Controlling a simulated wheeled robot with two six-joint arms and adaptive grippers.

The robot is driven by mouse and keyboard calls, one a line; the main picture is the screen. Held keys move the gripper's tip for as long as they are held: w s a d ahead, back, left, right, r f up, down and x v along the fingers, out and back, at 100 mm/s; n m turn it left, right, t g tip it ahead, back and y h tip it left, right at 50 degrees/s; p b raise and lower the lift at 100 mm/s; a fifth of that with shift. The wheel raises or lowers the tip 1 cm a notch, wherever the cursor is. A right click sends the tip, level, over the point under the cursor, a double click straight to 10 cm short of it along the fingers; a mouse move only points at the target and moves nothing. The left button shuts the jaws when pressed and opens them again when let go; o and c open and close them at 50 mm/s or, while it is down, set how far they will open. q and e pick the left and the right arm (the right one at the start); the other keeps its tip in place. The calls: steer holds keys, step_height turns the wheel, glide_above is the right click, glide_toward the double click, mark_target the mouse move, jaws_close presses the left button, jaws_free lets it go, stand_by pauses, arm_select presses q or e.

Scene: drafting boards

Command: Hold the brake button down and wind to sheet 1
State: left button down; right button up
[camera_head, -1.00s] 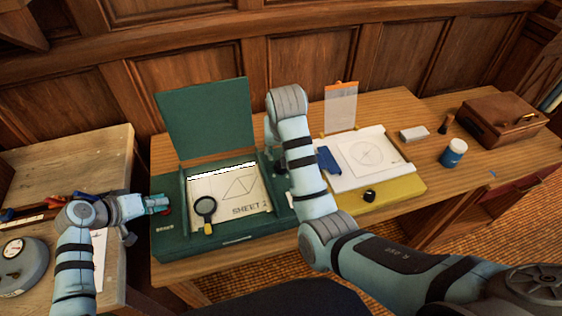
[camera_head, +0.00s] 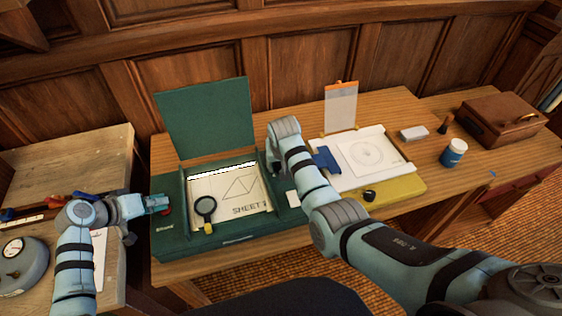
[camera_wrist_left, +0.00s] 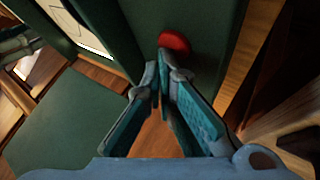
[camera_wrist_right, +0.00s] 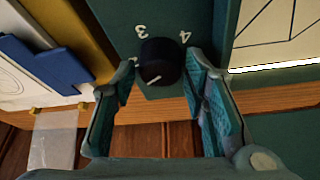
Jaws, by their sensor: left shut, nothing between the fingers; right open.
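The green drafting board (camera_head: 200,246) has a raised lid and a window showing a sheet (camera_head: 238,190) with a triangle and "SHEET"; its digit is hard to read. My left gripper (camera_head: 165,203) is shut and empty at the board's left side. In the left wrist view its tips (camera_wrist_left: 160,62) are just short of or at the red button (camera_wrist_left: 174,42); contact is unclear. In the right wrist view my open right gripper (camera_wrist_right: 160,78) has its fingers either side of a black knob (camera_wrist_right: 160,58) with a white mark, among white numerals. My right arm hides this knob in the head view.
A magnifier (camera_head: 205,210) lies over the sheet. A yellow board (camera_head: 388,194) with a circle drawing, blue block (camera_head: 326,160) and small black knob (camera_head: 369,195) stands right. A gauge (camera_head: 22,262) stands left.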

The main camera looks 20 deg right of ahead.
steer(key=c, duration=0.8)
steer(key=shift+c, duration=0.2)
steer(key=shift+n, duration=0.4)
steer(key=n+y, duration=0.2)
steer(key=n, duration=0.2)
steer(key=shift+d+n, duration=0.15)
steer(key=shift+n, duration=0.25)
steer(key=n+y, duration=0.1)
steer(key=n, duration=0.2)
steer(key=n+g+y, duration=0.1)
steer(key=n, duration=0.1)
steer(key=shift+d+n, duration=0.1)
steer(key=shift+n, duration=0.3)
steer(key=shift+f, duration=0.1)
